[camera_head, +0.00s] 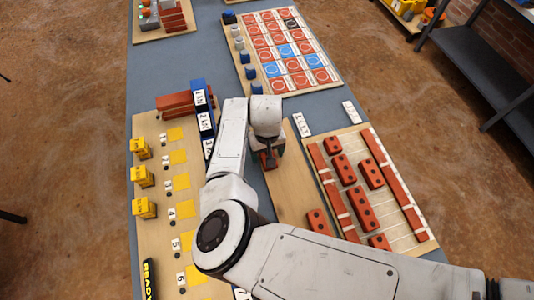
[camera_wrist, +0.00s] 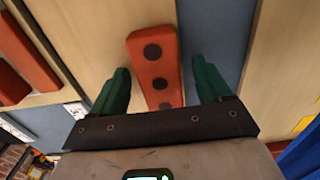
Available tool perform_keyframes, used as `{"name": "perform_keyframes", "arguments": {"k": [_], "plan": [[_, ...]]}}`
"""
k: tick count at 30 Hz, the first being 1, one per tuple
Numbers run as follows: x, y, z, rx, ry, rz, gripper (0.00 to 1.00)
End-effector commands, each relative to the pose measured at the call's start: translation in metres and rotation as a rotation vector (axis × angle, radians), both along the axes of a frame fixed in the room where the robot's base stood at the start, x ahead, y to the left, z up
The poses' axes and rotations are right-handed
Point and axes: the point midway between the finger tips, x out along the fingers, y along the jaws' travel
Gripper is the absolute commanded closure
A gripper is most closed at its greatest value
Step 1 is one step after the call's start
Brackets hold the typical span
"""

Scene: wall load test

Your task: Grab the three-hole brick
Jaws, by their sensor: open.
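The red three-hole brick (camera_wrist: 158,70) lies on a wooden board (camera_wrist: 85,25) in the wrist view, with three dark round holes in a row along its top. The two green fingers of my gripper (camera_wrist: 161,78) are open, one on each side of the brick, with gaps visible between them and it. How far the fingertips are above the board is hard to tell. In the head view my gripper (camera_head: 267,150) hangs over the narrow plain board (camera_head: 292,205), and only part of the red brick (camera_head: 269,161) shows under it.
Another red brick (camera_head: 318,220) lies on the plain board's near end. The board at right (camera_head: 402,232) carries several holed bricks between red strips. A left board (camera_head: 150,235) holds yellow blocks. Grey tabletop (camera_head: 180,60) is clear behind.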

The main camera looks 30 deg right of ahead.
Motion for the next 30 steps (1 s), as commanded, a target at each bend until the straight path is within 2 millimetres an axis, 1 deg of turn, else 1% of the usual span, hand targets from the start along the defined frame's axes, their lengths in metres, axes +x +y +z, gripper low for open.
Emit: {"name": "perform_keyframes", "arguments": {"k": [1, 2, 21, 22, 30], "plan": [[0.0000, 0.0001, 0.0001, 0.000, 0.000, 0.000, 0.22], [0.0001, 0.0001, 0.0002, 0.000, 0.000, 0.000, 0.25], [0.0001, 0.0002, 0.0006, 0.000, 0.000, 0.000, 0.86], [0.0001, 0.0002, 0.0006, 0.000, 0.000, 0.000, 0.89], [0.0005, 0.0002, 0.0021, 0.000, -0.001, 0.000, 0.89]]}}
